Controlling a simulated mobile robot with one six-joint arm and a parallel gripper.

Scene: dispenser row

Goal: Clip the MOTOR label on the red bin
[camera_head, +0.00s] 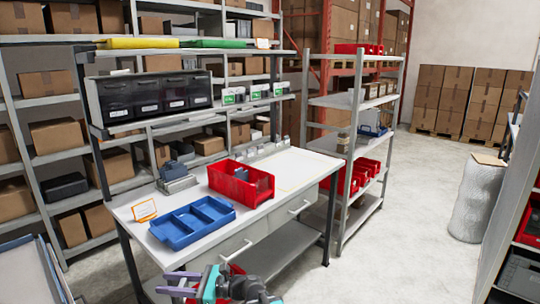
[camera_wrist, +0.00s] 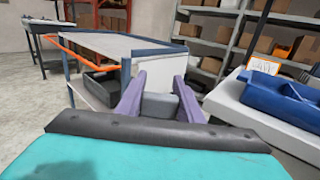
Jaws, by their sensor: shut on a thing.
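The red bin (camera_head: 262,189) stands on the white workbench, with a small grey-blue thing inside it. An orange-edged card (camera_head: 145,211) stands at the bench's left end; its print is too small to read, and it also shows in the wrist view (camera_wrist: 264,64). I cannot tell whether it is the MOTOR label. My gripper (camera_head: 180,284) is in front of the bench's near edge, apart from the red bin. In the wrist view its purple fingers (camera_wrist: 158,98) are shut on a small grey piece (camera_wrist: 158,108), which I cannot identify.
A blue divided tray (camera_head: 190,222) sits between the card and the red bin. A grey holder (camera_head: 177,181) and several small label stands (camera_head: 262,151) line the bench's back. The bench's right end is clear. A metal shelf (camera_head: 350,150) with red bins stands to the right.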

